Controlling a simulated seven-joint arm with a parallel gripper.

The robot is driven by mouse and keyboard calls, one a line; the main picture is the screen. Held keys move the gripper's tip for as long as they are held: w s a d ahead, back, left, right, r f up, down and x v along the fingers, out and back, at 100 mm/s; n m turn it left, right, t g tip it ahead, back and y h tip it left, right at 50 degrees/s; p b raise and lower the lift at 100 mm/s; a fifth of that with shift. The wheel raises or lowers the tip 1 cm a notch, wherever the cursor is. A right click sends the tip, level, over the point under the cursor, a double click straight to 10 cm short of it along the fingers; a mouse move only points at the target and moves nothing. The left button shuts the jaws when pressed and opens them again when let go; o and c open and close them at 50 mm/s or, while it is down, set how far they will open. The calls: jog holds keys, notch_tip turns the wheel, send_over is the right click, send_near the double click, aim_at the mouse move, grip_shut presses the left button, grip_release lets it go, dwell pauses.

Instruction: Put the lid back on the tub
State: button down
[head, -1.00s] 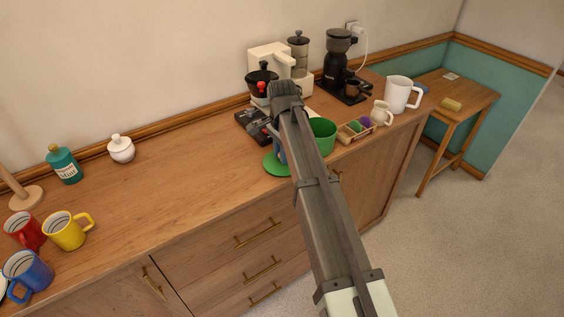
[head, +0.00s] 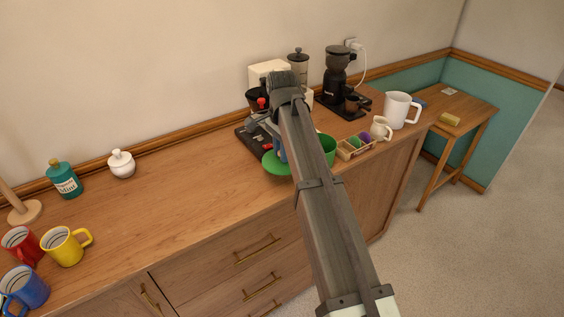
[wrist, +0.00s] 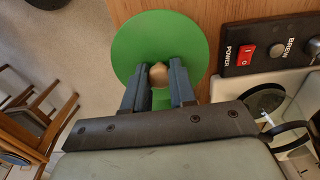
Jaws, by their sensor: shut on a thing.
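The green lid (wrist: 143,45) is a flat disc with a round tan knob (wrist: 158,75). My gripper (wrist: 158,84) is shut on the knob, one blue finger on each side. In the head view the lid (head: 273,165) shows left of my arm, over the counter and close to the tub's left side. My gripper (head: 279,150) is mostly hidden behind my arm there. The green tub (head: 328,146) stands on the counter, partly hidden behind my arm. The tub does not show in the wrist view, where the lid covers the area below the gripper.
A coffee machine with a red switch (wrist: 247,54) is close to the gripper. A wooden tea box (head: 354,149), a cream jug (head: 380,128) and a white mug (head: 398,108) stand right of the tub.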

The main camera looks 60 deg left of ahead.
notch_tip(320, 180, up, 2)
jog(key=shift+w+r, duration=0.1)
jog(key=shift+r, duration=0.05)
jog(key=w+r, duration=0.3)
jog(key=w, duration=0.4)
jog(key=w+r, duration=0.3)
jog(key=w, duration=0.4)
notch_tip(320, 180, down, 6)
jog(key=shift+m, duration=0.3)
jog(key=shift+f, duration=0.15)
dwell(1.9)
jog(key=c, duration=0.8)
grip_release()
jog(key=shift+c, duration=0.2)
jog(key=shift+o, duration=0.4)
jog(key=o, duration=0.4)
